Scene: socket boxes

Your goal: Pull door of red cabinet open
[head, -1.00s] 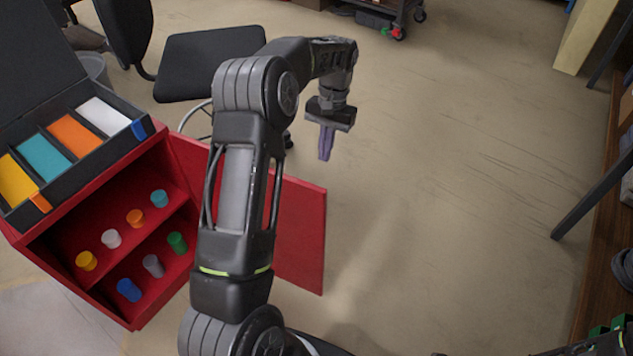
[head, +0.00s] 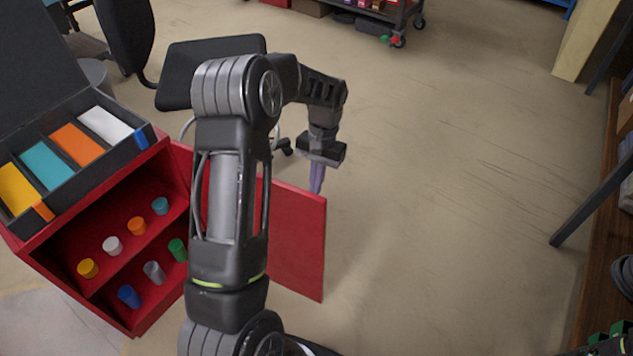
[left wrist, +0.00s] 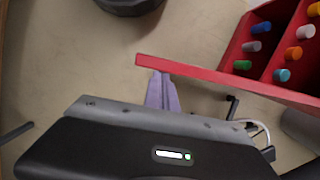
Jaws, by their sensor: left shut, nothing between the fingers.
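The red cabinet (head: 150,318) stands at the left in the head view, with colored cylinders on its two shelves. Its red door (head: 298,240) stands wide open, extending to the right from the cabinet's far side. In the left wrist view the door (left wrist: 215,76) shows nearly edge-on as a red strip. My left gripper (head: 317,180) is shut and empty, pointing down at the far, outer side of the door near its free end. Its purple fingers (left wrist: 162,92) reach up to the door's edge in the wrist view; contact is unclear. My left arm hides the hinge side. My right gripper is not visible.
A bin box (head: 75,165) with colored compartments sits on top of the cabinet. A black chair (head: 210,65) stands behind the door. A cart (head: 385,20) is at the back. A shelf (head: 600,240) lines the right edge. The floor right of the door is clear.

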